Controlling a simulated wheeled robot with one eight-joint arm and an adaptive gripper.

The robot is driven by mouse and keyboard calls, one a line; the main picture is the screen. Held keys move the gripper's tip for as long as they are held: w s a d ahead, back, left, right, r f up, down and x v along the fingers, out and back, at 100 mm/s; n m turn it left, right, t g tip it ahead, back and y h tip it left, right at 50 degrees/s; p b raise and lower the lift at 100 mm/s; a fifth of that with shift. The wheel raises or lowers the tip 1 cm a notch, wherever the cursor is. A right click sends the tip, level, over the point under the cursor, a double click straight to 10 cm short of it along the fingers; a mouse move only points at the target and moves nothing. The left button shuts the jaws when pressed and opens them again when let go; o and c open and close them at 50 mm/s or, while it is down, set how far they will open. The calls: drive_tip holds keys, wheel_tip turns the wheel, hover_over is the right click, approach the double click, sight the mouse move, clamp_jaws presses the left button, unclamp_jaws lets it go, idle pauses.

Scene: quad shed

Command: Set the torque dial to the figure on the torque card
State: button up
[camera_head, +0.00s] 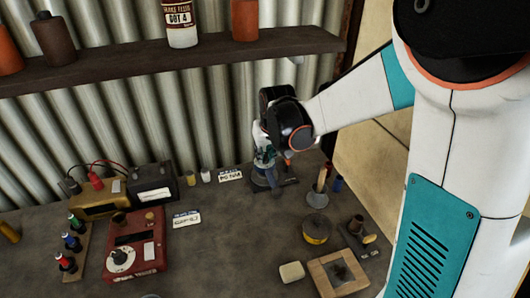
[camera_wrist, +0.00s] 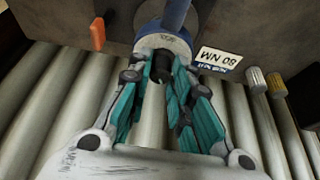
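The torque dial, a pale ringed disc (camera_wrist: 178,42) with a black knob (camera_wrist: 161,68), is at my fingertips in the wrist view. A blue post stands behind it. My gripper (camera_wrist: 164,76) has its teal fingers on either side of the knob; whether both touch it I cannot tell. The torque card (camera_wrist: 218,60) lies beside the dial and appears upside down, reading 80 NM; it also shows in the head view (camera_head: 230,176). In the head view my gripper (camera_head: 264,160) points down at the dial's base (camera_head: 262,178), mostly covering it.
A red device with a round white dial (camera_head: 122,260), another card (camera_head: 186,219), a brass-coloured meter (camera_head: 97,203) and a round tin (camera_head: 317,229) stand on the bench. Small caps (camera_wrist: 257,80) are beside the torque card. A corrugated wall rises close behind.

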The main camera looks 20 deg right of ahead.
drive_tip(key=o, duration=0.4)
drive_tip(key=shift+o, duration=0.2)
drive_tip(key=v, duration=1.2)
drive_tip(key=shift+s, duration=0.2)
drive_tip(key=shift+s, duration=0.1)
drive_tip(key=s+f+t, duration=0.1)
drive_tip(key=s+t, duration=0.1)
drive_tip(key=s, duration=1.9)
drive_tip(key=shift+a+t, duration=0.25)
drive_tip(key=shift+t, duration=0.15)
